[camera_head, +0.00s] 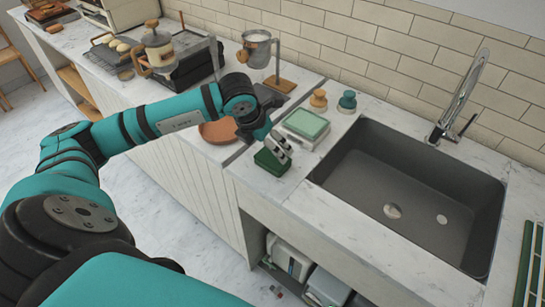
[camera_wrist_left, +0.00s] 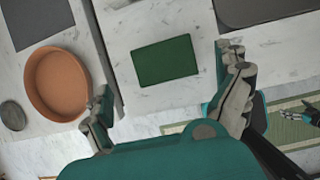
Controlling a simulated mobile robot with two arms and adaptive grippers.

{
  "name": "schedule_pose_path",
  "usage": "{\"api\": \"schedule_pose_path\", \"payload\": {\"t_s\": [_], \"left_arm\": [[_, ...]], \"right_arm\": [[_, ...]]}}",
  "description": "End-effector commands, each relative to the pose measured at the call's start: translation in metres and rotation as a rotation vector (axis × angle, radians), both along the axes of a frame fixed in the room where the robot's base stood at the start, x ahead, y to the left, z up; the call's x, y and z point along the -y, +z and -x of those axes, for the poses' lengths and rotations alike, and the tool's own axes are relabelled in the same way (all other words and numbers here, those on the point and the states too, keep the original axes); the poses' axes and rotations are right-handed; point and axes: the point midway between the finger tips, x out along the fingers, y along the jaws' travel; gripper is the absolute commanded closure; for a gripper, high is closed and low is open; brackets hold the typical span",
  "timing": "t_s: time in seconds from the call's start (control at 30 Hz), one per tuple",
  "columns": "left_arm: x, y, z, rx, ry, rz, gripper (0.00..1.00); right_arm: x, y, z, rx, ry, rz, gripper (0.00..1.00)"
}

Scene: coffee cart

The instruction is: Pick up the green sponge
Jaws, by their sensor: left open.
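The green sponge (camera_head: 272,161) is a dark green block lying flat on the white marble counter, left of the sink. In the left wrist view the sponge (camera_wrist_left: 165,61) shows as a whole green rectangle between the finger lines. My left gripper (camera_head: 279,147) is just above the sponge and hides part of it in the head view. Its two fingers (camera_wrist_left: 168,68) are spread wide and hold nothing; the sponge looks apart from both. What seems to be my right gripper (camera_wrist_left: 298,114) shows small at the right edge of the wrist view, its jaws unclear.
A grey sink (camera_head: 400,190) with a tall faucet (camera_head: 466,95) lies to the right. Behind the sponge is a pale green-topped box (camera_head: 306,124), with two small knobbed items beyond. A terracotta dish (camera_head: 218,131) sits left of the gripper. The counter's front edge is close to the sponge.

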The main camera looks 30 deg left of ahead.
Motion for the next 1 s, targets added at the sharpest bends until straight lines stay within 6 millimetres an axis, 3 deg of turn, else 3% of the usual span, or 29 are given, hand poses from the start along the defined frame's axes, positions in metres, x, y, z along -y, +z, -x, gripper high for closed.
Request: {"api": "schedule_pose_path", "payload": {"t_s": [0.37,0.5,0.63,0.93,1.0], "left_arm": [[0.002,-0.033,-0.01,-0.003,-0.001,0.002,0.0],[0.005,-0.053,-0.013,-0.004,-0.001,0.002,0.0],[0.005,-0.07,-0.02,-0.001,-0.001,0.002,0.0],[0.005,-0.076,-0.022,0.001,-0.003,0.001,0.0],[0.005,-0.076,-0.022,0.001,-0.003,0.001,0.09]], "right_arm": [[0.0,0.017,0.0,0.001,0.0,0.0,0.0],[-0.001,0.031,0.0,0.001,0.0,-0.001,0.0],[-0.001,0.033,0.0,0.002,0.0,-0.001,0.0],[-0.004,0.033,-0.001,0.002,-0.001,-0.006,0.0],[-0.005,0.033,-0.001,0.002,-0.001,-0.006,0.0]]}}
